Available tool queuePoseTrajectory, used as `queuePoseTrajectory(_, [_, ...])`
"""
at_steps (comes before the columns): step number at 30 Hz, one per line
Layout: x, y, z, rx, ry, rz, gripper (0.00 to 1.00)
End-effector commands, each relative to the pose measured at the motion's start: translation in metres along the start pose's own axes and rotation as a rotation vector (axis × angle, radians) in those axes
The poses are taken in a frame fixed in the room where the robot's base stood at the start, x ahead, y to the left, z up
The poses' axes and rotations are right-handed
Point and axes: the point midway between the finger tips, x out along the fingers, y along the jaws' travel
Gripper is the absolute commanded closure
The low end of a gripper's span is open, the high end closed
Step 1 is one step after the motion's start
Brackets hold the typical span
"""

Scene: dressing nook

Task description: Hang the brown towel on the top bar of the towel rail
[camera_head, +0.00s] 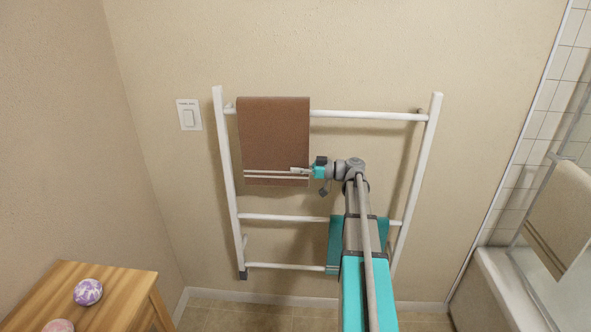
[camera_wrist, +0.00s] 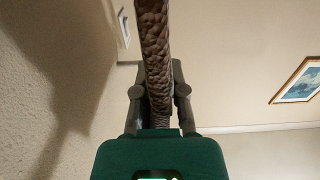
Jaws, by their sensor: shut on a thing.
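The brown towel (camera_head: 272,130) lies over the left part of the top bar (camera_head: 370,115) of the white towel rail (camera_head: 225,150). Its front hangs down flat, with pale stripes near the lower edge. My gripper (camera_head: 298,170) reaches in from the right to the lower right part of the towel. In the wrist view the towel (camera_wrist: 154,45) shows edge-on as a narrow brown strip running up from between the fingers. My gripper (camera_wrist: 158,95) is shut on it there. The towel's back side is hidden.
A teal towel (camera_head: 335,235) hangs on the lower bars, partly behind my arm. The top bar's right part is bare. A wooden cabinet (camera_head: 125,285) with a purple ball (camera_head: 88,292) stands lower left. A bathtub (camera_head: 500,275) and beige towel (camera_head: 560,210) are at the right.

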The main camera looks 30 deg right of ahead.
Motion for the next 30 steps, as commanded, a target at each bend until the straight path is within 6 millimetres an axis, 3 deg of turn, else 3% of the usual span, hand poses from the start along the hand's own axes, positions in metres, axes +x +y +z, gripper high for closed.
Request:
queuePoseTrajectory(10, [0.000,0.000,0.019,0.000,0.001,0.000,1.00])
queuePoseTrajectory(26, [-0.001,0.000,0.022,0.000,0.001,0.001,1.00])
queuePoseTrajectory(27, [-0.001,0.000,0.022,0.000,0.001,0.001,0.82])
queuePoseTrajectory(30, [-0.001,0.000,0.022,0.000,0.001,0.001,0.63])
